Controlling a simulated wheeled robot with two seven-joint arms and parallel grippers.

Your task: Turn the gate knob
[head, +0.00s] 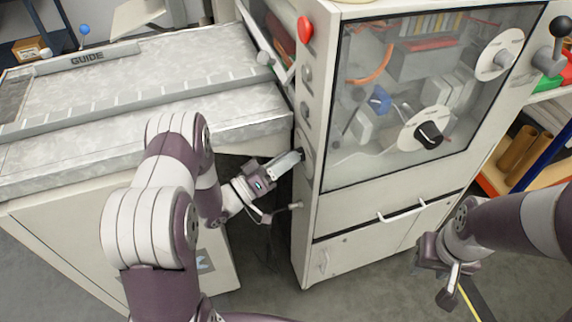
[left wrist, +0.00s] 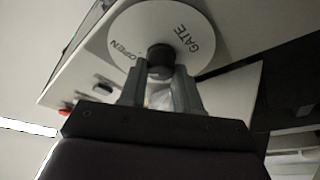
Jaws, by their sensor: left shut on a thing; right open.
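The gate knob (left wrist: 160,57) is a short black knob on a white dial (left wrist: 184,22) marked GATE and OPEN, seen in the left wrist view. My left gripper (left wrist: 160,74) has its two grey fingers shut on the knob, one on each side. In the head view my left gripper (head: 296,157) reaches the narrow left face of the grey cabinet (head: 330,215), and its fingers largely hide the knob there. My right gripper (head: 450,289) hangs open and empty in front of the cabinet, at lower right.
A flat bed marked GUIDE (head: 98,80) stands to the left. The cabinet has a red button (head: 305,29), a window with a black-knobbed dial (head: 428,135), and a door handle (head: 401,211). Shelves (head: 535,150) stand at right. The floor in front is open.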

